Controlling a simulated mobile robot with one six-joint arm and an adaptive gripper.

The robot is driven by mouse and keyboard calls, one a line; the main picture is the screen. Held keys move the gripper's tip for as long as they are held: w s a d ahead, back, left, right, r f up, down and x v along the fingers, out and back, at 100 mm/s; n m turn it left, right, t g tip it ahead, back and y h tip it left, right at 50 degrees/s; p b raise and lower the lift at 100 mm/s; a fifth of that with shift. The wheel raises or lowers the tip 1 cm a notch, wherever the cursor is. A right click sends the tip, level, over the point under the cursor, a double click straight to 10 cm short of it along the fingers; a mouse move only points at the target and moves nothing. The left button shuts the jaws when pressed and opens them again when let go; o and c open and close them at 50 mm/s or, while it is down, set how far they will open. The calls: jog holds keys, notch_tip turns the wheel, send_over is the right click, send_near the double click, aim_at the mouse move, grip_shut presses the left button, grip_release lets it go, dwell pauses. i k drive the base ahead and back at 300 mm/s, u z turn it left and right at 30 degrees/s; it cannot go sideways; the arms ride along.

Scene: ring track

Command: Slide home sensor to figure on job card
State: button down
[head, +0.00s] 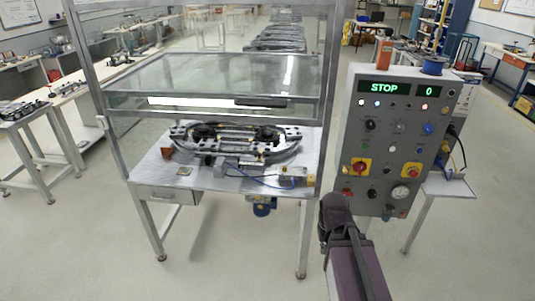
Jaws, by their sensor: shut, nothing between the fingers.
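The oval ring track (237,143) lies on a grey bench (160,181) inside a framed guard. Small fittings and a blue cable (262,180) sit along its front edge. I cannot tell which fitting is the home sensor. A pale sheet (466,97) shows at the right side of the control panel; I cannot tell whether it is the job card, and no figure is readable. My arm rises from the bottom right and ends in view at a dark rounded part in front of the panel's lower left. No fingers show.
A clear guard panel (215,78) hangs above the track, with an open gap below it. The control panel (395,140) reads STOP and 0 in green. Floor (225,255) in front is clear.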

aim_at(259, 157)
jog(key=i, duration=0.85)
jog(key=u, duration=0.35)
